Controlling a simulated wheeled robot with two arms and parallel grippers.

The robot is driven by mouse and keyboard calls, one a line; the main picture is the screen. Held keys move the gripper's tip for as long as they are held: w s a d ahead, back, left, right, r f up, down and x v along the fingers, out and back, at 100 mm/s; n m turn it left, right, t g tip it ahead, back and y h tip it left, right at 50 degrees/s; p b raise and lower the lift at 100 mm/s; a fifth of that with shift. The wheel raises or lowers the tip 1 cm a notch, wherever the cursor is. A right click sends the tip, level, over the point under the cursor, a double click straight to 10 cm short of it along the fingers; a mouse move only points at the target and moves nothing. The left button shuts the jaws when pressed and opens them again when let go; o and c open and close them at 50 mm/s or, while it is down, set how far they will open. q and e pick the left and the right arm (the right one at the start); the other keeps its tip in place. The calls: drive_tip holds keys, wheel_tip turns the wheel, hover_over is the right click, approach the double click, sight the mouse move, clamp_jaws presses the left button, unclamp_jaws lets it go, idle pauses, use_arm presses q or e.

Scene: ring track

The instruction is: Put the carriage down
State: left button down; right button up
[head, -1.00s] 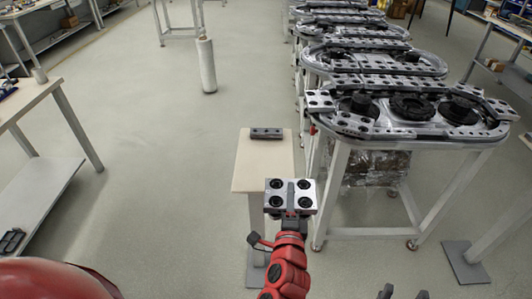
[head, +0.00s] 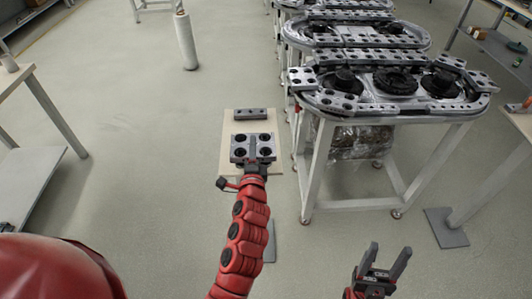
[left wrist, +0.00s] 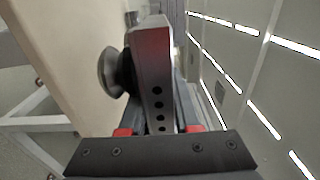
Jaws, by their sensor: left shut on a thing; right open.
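The carriage (head: 240,152) is a silver plate with several black round wheels, seen in the head view over the small pale table. My left gripper (head: 256,166) is shut on it at its near edge. In the left wrist view the carriage (left wrist: 152,65) stands edge-on between the fingers, with a round wheel on its left side facing the pale tabletop (left wrist: 75,60). I cannot tell whether the carriage touches the tabletop. My right gripper (head: 384,262) is open and empty at the lower right of the head view.
A dark bar-shaped block (head: 250,114) lies at the far end of the small table (head: 230,132). The ring track (head: 330,101) on its wheeled white frame stands close on the right. A white cylinder (head: 186,40) stands on the floor farther back.

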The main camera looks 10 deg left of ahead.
use_arm(q)
drive_tip(key=shift+w+a, duration=0.6)
drive_tip(key=shift+a, duration=0.05)
drive_tip(key=shift+a+f, duration=0.1)
drive_tip(key=shift+f, duration=0.05)
wheel_tip(320, 180, down, 3)
drive_tip(key=shift+a+r, duration=0.1)
drive_tip(key=shift+r, duration=0.1)
drive_tip(key=shift+f, duration=0.3)
drive_tip(key=shift+f+b, duration=0.1)
drive_tip(key=shift+b, duration=0.25)
drive_tip(key=c, duration=0.9)
unclamp_jaws()
